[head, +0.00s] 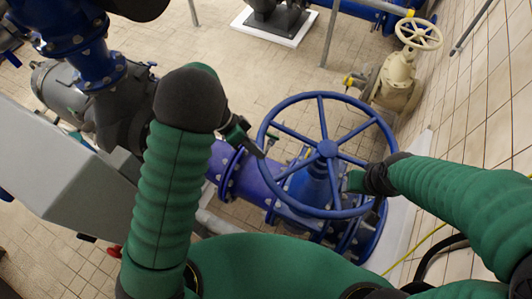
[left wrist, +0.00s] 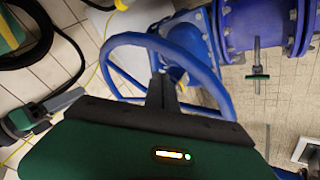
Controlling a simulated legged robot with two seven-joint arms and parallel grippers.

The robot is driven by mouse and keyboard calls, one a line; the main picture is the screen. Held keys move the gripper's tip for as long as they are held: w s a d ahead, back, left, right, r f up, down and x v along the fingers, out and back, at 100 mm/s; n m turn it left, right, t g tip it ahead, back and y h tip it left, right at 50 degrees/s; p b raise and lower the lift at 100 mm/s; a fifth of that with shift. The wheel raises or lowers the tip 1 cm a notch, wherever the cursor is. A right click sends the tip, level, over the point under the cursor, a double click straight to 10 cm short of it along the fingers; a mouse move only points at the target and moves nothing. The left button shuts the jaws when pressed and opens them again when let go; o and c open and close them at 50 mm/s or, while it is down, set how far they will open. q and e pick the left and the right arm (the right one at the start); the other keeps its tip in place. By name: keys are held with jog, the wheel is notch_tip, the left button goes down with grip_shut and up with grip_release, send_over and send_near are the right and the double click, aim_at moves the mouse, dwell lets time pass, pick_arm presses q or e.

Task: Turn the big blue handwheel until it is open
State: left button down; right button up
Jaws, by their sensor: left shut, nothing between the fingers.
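The big blue handwheel (head: 327,148) is upright on its blue valve, right of centre in the head view. Its rim (left wrist: 203,68) also crosses the left wrist view. My left gripper (head: 254,149) is shut and empty at the wheel's left side; its tip overlaps the rim in the picture. In the left wrist view its closed fingers (left wrist: 162,92) point into the wheel opening; contact with the rim cannot be told. My right gripper (head: 358,181) is at the wheel's right side, partly behind the rim, its fingers unclear.
A blue pipe flange (head: 232,172) lies left of the valve. A beige valve with a smaller handwheel (head: 419,33) stands behind at the right, near the tiled wall (head: 480,110). A grey box (head: 85,190) and motor stand left. A black hose (left wrist: 75,50) lies on the floor.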

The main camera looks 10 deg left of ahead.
pick_arm(q)
jog(key=w+p+x, duration=0.1)
jog(key=x, duration=0.7)
jog(key=shift+s+f, duration=0.4)
jog(key=shift+s, duration=0.05)
pick_arm(e)
jog(key=shift+w+a+r, duration=0.15)
jog(key=shift+w+r, duration=0.05)
jog(key=shift+r, duration=0.45)
pick_arm(q)
jog(key=shift+d, duration=0.2)
pick_arm(e)
jog(key=shift+w+r, duration=0.1)
